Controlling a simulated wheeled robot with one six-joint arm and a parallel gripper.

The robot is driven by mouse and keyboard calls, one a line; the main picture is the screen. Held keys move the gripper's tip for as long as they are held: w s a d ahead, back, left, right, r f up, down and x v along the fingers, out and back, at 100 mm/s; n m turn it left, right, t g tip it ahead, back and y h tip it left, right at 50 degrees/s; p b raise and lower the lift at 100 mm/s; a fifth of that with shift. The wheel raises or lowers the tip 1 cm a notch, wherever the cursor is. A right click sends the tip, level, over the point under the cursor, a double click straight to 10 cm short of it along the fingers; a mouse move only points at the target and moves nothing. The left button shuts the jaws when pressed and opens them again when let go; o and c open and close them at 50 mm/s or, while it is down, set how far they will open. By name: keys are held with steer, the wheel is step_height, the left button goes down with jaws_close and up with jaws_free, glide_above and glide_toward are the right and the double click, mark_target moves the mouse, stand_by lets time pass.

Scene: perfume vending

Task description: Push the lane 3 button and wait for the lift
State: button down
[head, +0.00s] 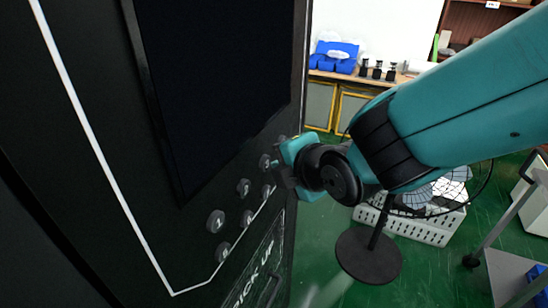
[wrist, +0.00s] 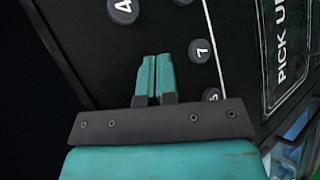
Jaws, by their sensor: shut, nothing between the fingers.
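The black vending machine's front (head: 130,150) fills the left of the head view, with two rows of round grey buttons. The lane 3 button (head: 265,161) is in the upper row, past the 1 and 2 buttons; its number is not readable. My gripper (head: 278,164) is shut and empty, its tips close beside that button. I cannot tell whether they touch it. In the wrist view the shut fingertips (wrist: 156,60) lie between the 4 button (wrist: 123,11) and the 7 button (wrist: 202,50), and the lane 3 button appears hidden behind them. No lift can be made out.
The PICK UP panel (wrist: 288,50) is beside the buttons. The machine's window (head: 215,80) is dark. A white crate (head: 425,228), a round black stand base (head: 369,257) and a grey cart (head: 515,275) are at the right. Green floor is open beside the machine.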

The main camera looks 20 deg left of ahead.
steer(key=shift+d, duration=0.45)
steer(key=shift+d, duration=0.1)
steer(key=shift+s+d+b, duration=0.2)
steer(key=shift+d+b, duration=0.15)
steer(key=shift+d, duration=0.85)
steer(key=shift+s+d+b, duration=0.2)
steer(key=shift+d+b, duration=0.1)
steer(key=shift+d, duration=0.9)
